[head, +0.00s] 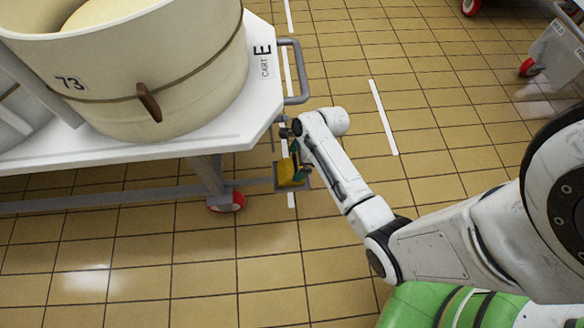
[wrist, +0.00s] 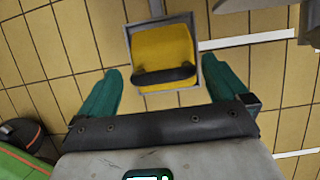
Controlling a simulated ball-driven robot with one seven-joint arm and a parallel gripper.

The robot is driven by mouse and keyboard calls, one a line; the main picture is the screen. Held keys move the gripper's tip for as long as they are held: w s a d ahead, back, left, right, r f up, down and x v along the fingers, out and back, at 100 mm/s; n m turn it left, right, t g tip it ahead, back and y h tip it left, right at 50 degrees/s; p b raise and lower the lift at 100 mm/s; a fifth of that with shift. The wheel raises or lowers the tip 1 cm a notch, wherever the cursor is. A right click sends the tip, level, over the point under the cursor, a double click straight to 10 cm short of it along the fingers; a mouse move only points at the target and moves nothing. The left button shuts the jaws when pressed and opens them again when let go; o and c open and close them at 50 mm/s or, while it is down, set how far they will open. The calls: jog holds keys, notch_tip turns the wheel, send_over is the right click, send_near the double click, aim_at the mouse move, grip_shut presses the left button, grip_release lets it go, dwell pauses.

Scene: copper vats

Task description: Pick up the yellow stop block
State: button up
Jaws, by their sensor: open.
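The yellow stop block (head: 287,174) sits in a small grey tray (head: 292,188) at the end of a bar low beside the cart. In the wrist view the block (wrist: 163,46) shows a dark handle (wrist: 163,75) across its near part, with the grey tray rim (wrist: 196,45) around it. My gripper (head: 297,160) is over the tray and partly hides the block in the head view. In the wrist view its teal fingers (wrist: 160,68) are spread, one to each side of the block. I see no finger closed on it.
Cart E (head: 262,95) carries a big cream vat (head: 175,75) marked 73, with a grey push handle (head: 298,72) near my arm. A red-wheeled caster (head: 226,202) stands left of the tray. Another cart (head: 556,50) is at the upper right. The tiled floor between is clear.

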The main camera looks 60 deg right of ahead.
aim_at(291, 168)
jog(key=b+x, duration=0.3)
jog(key=x, duration=0.2)
jog(key=shift+d+f+b, duration=0.15)
jog(key=shift+d+b, duration=0.05)
jog(key=shift+b, duration=0.2)
jog(key=shift+c, duration=0.4)
jog(key=c, duration=1)
jog(key=shift+r, duration=0.2)
